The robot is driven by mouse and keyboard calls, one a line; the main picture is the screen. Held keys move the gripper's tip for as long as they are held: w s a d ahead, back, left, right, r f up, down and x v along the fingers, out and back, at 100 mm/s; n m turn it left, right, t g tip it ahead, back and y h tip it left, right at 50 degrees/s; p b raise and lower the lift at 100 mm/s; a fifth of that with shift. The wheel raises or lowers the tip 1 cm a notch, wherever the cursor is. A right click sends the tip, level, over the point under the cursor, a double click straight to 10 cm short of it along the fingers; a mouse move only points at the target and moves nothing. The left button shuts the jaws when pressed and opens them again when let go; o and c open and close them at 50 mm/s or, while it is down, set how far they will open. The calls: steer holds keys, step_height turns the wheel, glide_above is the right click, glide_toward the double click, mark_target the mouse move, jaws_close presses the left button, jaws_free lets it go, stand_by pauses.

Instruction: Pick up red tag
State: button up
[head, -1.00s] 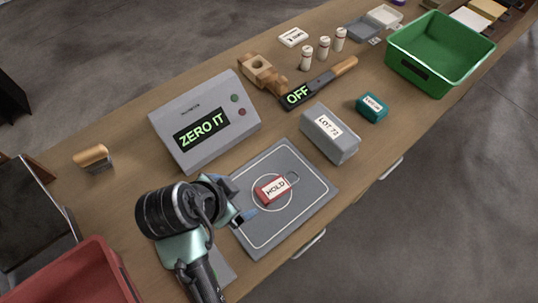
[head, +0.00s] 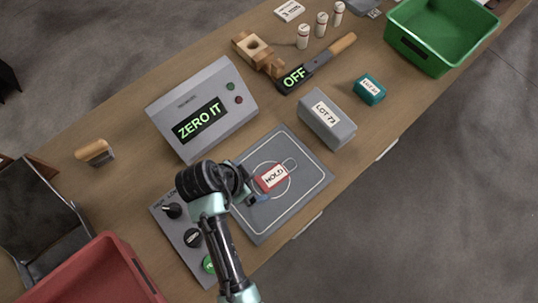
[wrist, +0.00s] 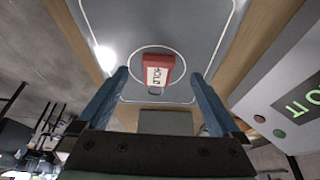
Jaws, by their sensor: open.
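The red tag (head: 273,176) has a white label reading HOLD and a grey loop at one end. It lies inside the white circle on the grey mat (head: 262,222). My gripper (head: 250,188) is at the mat, just left of the tag in the head view, and is partly hidden by my wrist. In the wrist view, the two blue fingers of my gripper (wrist: 160,90) are spread wide. The tag (wrist: 158,69) shows beyond the fingertips, between their lines, with nothing held.
A grey console (head: 205,110) reading ZERO IT stands behind the mat. A grey LOT 73 block (head: 327,122) is close to the mat's upper right. A knob panel (head: 178,228) lies left of my arm. A red bin (head: 95,275) and green bin (head: 435,40) stand farther off.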

mark_target(261, 183)
steer(key=shift+p+x, duration=0.4)
steer(key=shift+x, duration=1.9)
steer(key=shift+d, duration=0.1)
steer(key=shift+s, duration=0.1)
steer(key=shift+c, duration=0.3)
steer(key=c, duration=1.4)
steer(key=shift+o, duration=0.2)
steer(key=shift+r, duration=0.2)
